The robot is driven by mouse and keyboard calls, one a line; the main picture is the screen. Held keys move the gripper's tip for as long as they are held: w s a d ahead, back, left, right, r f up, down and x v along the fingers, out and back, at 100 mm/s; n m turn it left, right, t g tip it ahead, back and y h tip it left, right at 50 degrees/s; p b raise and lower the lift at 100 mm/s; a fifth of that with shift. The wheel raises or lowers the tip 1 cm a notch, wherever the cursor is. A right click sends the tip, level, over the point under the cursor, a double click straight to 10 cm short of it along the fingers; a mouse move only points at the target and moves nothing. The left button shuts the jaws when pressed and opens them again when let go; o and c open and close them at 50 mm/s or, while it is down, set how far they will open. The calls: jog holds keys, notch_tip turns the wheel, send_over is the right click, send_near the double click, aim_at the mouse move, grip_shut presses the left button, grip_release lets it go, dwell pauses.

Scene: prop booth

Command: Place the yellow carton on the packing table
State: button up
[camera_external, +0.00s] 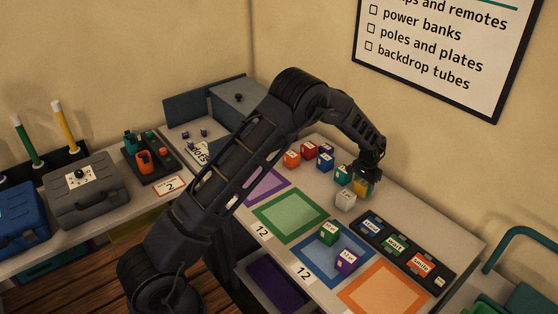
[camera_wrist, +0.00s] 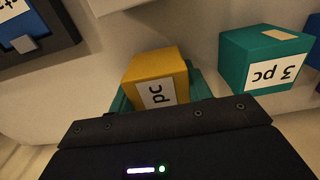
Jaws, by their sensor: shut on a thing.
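The yellow carton (camera_external: 361,188) is at my gripper (camera_external: 365,178), over the back part of a pale table (camera_external: 314,180) with coloured mats. In the wrist view the yellow carton (camera_wrist: 150,68) has a white label reading "pc" and sits just in front of my gripper. My gripper is shut on it. I cannot tell whether the carton touches the tabletop. A teal carton (camera_external: 343,176) stands close to its left; a teal carton labelled "3 pc" (camera_wrist: 262,62) shows in the wrist view, apart from the yellow one.
Orange (camera_external: 292,159), red and blue cartons stand further left. A green carton (camera_external: 328,233) and a purple carton (camera_external: 346,261) are on the blue mat (camera_external: 312,262). A black labelled tray (camera_external: 404,250) lies right. The green mat (camera_external: 290,215) is clear.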

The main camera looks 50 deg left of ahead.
jog(key=shift+f, duration=0.4)
jog(key=shift+f, duration=0.1)
jog(key=o, duration=1)
jog(key=shift+o, duration=0.2)
